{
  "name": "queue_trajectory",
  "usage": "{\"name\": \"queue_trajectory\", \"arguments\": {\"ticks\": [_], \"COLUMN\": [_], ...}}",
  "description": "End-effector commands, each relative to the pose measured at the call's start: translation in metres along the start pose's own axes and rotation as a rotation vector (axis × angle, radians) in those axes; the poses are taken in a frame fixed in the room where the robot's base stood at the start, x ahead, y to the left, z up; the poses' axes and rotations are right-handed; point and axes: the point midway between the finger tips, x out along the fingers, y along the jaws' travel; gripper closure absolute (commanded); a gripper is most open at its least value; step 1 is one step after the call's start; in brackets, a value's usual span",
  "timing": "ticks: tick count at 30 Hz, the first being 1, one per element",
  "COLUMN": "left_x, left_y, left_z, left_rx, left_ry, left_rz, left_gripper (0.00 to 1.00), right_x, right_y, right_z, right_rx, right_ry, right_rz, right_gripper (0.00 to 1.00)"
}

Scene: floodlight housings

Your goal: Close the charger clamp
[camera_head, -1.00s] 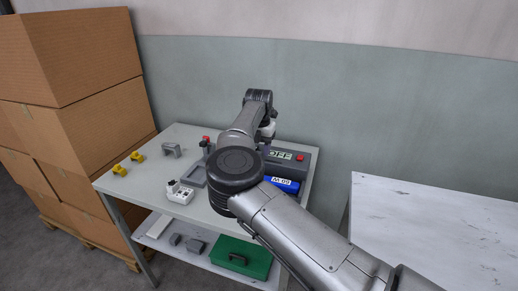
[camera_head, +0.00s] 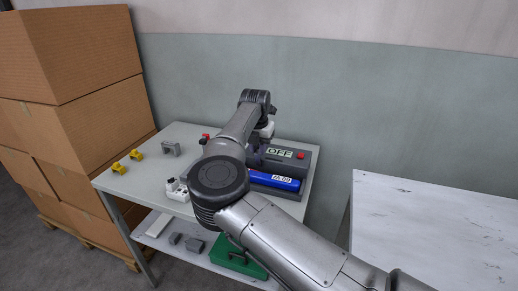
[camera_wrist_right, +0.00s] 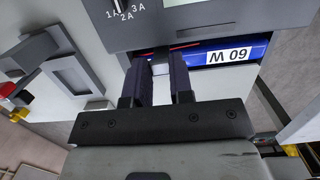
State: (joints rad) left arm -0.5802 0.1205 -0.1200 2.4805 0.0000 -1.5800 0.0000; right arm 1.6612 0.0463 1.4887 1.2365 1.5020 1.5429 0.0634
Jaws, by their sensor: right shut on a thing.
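The charger (camera_head: 308,160) is a dark grey unit on the table, with a display reading OFF and a red button. A blue battery (camera_head: 286,184) with a white M 09 label lies along its front; it also shows in the wrist view (camera_wrist_right: 255,50). My right gripper (camera_wrist_right: 159,66) is at the charger, beside the battery's label. Its dark fingers are shut on a light grey piece, seemingly part of the charger clamp, mostly hidden between them. In the head view my right arm covers the clamp. My left gripper is not in view.
On the table's left are two yellow pieces (camera_head: 119,168), a grey bracket (camera_head: 171,149) and a white block with holes (camera_head: 176,191). A green case (camera_head: 235,259) is on the lower shelf. Cardboard boxes (camera_head: 75,60) stand left; an empty white table (camera_head: 430,225) stands right.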

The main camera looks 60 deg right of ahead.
Motion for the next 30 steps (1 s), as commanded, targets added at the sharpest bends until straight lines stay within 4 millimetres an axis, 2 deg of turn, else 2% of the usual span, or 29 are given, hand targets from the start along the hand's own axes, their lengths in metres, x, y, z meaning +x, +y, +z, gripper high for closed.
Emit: {"name": "queue_trajectory", "arguments": {"ticks": [1,21,30], "left_x": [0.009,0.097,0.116], "left_y": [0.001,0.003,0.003], "left_z": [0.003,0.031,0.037], "left_rx": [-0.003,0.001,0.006], "left_ry": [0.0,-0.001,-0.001], "left_rz": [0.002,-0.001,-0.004], "left_gripper": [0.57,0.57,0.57], "right_x": [0.004,0.019,0.027], "right_y": [0.001,0.0,0.0], "right_z": [-0.005,-0.052,-0.067], "right_rx": [-0.001,-0.003,-0.003], "right_ry": [-0.041,-0.673,-0.936], "right_rz": [-0.001,-0.001,-0.002], "right_gripper": [1.0,1.0,1.0]}}
